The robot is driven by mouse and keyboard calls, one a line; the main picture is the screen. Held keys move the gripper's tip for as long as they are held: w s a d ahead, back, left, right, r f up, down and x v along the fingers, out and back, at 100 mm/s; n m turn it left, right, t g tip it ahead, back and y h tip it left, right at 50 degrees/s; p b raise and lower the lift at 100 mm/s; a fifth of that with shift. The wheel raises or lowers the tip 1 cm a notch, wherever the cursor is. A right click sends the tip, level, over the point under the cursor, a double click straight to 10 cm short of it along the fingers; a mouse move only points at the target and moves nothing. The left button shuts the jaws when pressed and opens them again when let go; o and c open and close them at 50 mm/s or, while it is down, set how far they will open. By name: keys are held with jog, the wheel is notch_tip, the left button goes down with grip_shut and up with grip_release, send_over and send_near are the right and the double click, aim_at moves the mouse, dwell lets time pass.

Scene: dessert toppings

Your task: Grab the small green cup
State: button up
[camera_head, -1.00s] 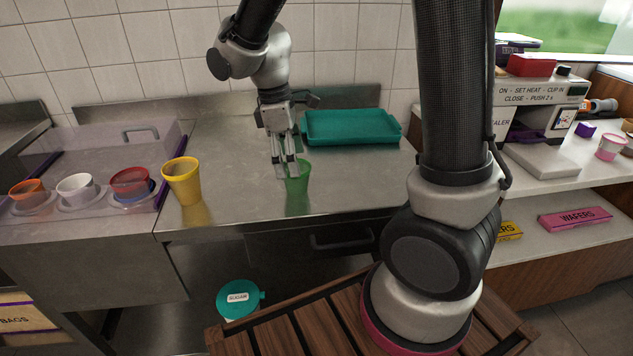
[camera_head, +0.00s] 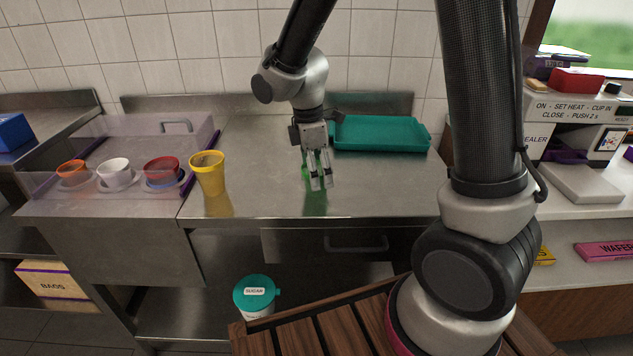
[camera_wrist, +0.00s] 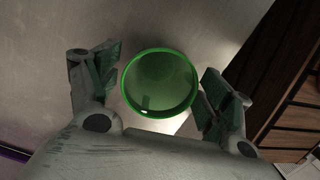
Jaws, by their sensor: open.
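The small green cup (camera_wrist: 160,82) stands on the steel counter, seen from above in the wrist view with its round rim and open mouth. It sits between the two fingers of my gripper (camera_wrist: 162,64), one on each side, with a gap at the left and a narrower one at the right. In the head view my gripper (camera_head: 321,186) points down in front of the cup. Only a sliver of the green cup (camera_head: 305,173) shows there, and the fingers hide the rest. My gripper is open and empty.
A yellow cup (camera_head: 208,177) stands to the left on the counter. A clear-sided holder with orange (camera_head: 72,169), white (camera_head: 114,172) and red (camera_head: 161,169) cups is further left. A teal tray (camera_head: 380,134) lies behind at the right. The counter's front edge is close.

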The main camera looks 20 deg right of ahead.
notch_tip(320, 180, down, 3)
jog(key=shift+d+f, duration=0.1)
jog(key=shift+f, duration=0.1)
jog(key=c, duration=0.8)
jog(key=shift+r, duration=0.1)
